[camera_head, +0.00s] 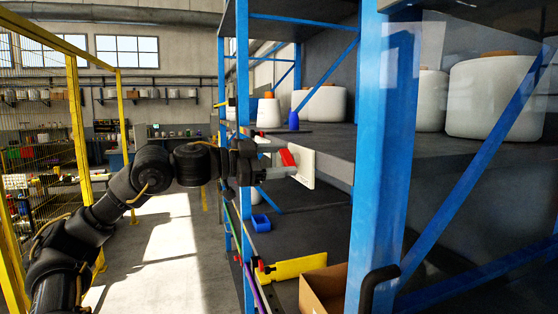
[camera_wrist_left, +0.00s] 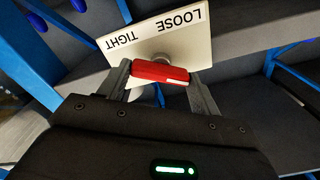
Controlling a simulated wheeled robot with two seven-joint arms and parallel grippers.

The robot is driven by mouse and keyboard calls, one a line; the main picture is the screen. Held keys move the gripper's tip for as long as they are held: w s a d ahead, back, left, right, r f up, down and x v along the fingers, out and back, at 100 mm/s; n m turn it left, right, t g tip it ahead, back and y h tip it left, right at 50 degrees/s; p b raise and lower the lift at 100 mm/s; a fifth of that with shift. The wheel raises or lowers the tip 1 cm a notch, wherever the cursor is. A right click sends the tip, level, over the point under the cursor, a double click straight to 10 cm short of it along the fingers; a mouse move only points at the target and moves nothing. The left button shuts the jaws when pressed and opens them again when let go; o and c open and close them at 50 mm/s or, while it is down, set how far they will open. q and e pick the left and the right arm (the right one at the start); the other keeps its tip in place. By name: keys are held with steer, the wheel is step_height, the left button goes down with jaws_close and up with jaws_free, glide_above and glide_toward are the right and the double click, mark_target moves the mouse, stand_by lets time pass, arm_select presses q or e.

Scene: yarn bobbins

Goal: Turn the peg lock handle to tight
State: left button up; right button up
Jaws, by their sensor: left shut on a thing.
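The red peg lock handle (camera_wrist_left: 160,72) sits on a round grey hub in front of a white plate (camera_wrist_left: 205,48) marked LOOSE and TIGHT. In the left wrist view my left gripper (camera_wrist_left: 158,78) has a finger at each end of the handle and is shut on it. The bar lies nearly level across that picture, below the lettering. In the head view the handle (camera_head: 288,157) and the white plate (camera_head: 304,168) show at the shelf's front edge, with my left gripper (camera_head: 277,163) against them. My right gripper is not in view.
A blue rack post (camera_head: 385,150) stands to the right of the plate. A yellow piece (camera_head: 295,267) and a cardboard box (camera_head: 322,290) are lower down. Open floor lies left.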

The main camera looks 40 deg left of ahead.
arm_select(q)
steer(key=m, duration=1.1)
steer(key=shift+f, duration=0.1)
steer(key=m, duration=0.3)
steer(key=shift+m, duration=0.3)
steer(key=m, duration=1.2)
steer(key=shift+f, duration=0.1)
steer(key=o, duration=1)
steer(key=shift+w, duration=0.1)
